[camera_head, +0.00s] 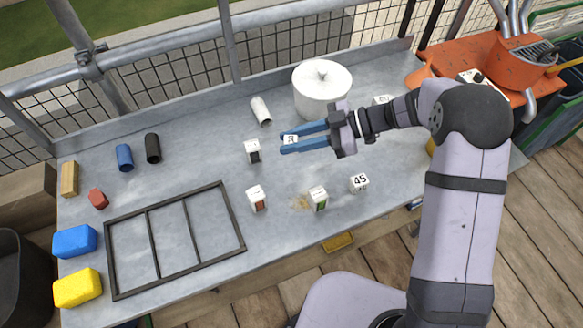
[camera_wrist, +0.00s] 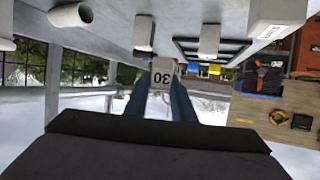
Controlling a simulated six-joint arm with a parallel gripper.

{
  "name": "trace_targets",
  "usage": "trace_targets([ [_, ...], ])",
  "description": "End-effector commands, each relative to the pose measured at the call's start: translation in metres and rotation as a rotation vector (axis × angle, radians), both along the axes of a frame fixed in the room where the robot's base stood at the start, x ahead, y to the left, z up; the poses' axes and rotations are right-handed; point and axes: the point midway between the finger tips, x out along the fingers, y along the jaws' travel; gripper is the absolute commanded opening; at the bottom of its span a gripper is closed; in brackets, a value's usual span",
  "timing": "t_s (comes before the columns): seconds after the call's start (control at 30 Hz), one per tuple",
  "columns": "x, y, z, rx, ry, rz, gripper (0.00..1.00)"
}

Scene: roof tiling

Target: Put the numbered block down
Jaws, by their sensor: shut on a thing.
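My gripper (camera_head: 286,142) has blue fingers and is shut on a small white numbered block (camera_head: 291,139). In the wrist view the block (camera_wrist: 162,73) sits between the fingertips, and its number looks like 30, upside down. It appears held above the grey table (camera_head: 215,133), but the exact height is hard to tell. A white block marked 45 (camera_head: 359,183) stands at the front right of the table.
A dark frame with three compartments (camera_head: 149,244) lies at the front left. A white lidded pot (camera_head: 322,90) and a white cylinder (camera_head: 261,111) stand behind my gripper. Another white block (camera_head: 381,100) is partly hidden by my arm. Blue (camera_head: 74,241) and yellow (camera_head: 77,287) boxes lie far left.

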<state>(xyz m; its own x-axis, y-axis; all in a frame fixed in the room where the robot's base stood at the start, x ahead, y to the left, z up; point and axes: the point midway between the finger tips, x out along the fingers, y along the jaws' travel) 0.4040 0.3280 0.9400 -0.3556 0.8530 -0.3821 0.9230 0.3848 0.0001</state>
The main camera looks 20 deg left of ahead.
Motion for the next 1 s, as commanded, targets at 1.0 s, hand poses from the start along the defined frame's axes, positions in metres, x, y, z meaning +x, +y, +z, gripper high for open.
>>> trace_targets([
  [1.0, 0.000, 0.001, -0.093, -0.001, 0.002, -0.003, 0.01],
])
